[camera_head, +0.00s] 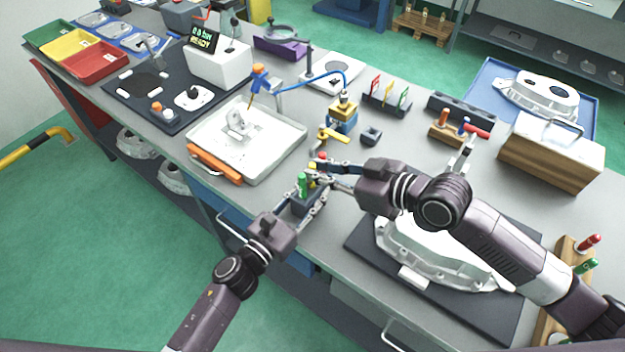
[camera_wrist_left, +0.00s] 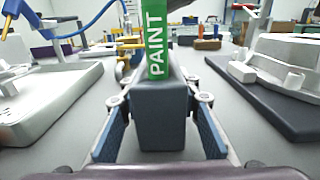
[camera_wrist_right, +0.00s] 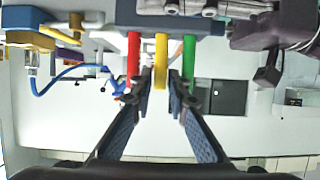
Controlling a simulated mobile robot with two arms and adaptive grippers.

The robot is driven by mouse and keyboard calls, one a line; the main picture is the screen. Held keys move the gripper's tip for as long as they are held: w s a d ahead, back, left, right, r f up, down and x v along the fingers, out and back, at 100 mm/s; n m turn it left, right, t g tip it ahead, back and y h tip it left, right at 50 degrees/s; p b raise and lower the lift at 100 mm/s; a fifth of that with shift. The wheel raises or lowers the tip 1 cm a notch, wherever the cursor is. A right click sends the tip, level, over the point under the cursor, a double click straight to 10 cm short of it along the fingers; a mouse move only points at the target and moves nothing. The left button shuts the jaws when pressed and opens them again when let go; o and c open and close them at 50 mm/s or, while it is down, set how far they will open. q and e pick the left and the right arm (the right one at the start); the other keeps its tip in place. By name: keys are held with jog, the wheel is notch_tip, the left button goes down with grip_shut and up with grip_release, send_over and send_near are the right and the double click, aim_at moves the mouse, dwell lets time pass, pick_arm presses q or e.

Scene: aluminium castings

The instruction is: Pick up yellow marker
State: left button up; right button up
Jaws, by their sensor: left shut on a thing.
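The yellow marker (camera_head: 312,177) stands in a small dark holder block (camera_wrist_left: 163,118), between a green marker (camera_head: 302,184) and a red marker (camera_head: 322,157). In the right wrist view the yellow marker (camera_wrist_right: 161,62) lies between the fingertips of my right gripper (camera_wrist_right: 161,80), which are slightly apart on either side of it. My left gripper (camera_head: 305,203) is shut on the holder block at the table's front side. In the left wrist view the green marker (camera_wrist_left: 158,45), lettered PAINT, hides the markers behind it.
A white tray (camera_head: 290,140) with a casting stands to the left. A dark mat (camera_head: 362,243) with a large casting (camera_head: 440,255) lies to the right under my right arm. A blue-and-yellow device (camera_head: 343,116) and a small dark block (camera_head: 371,136) stand behind the holder.

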grip_shut()
notch_tip(320, 180, up, 10)
dwell(0.4)
pick_arm(q)
jog(key=o, duration=1.3)
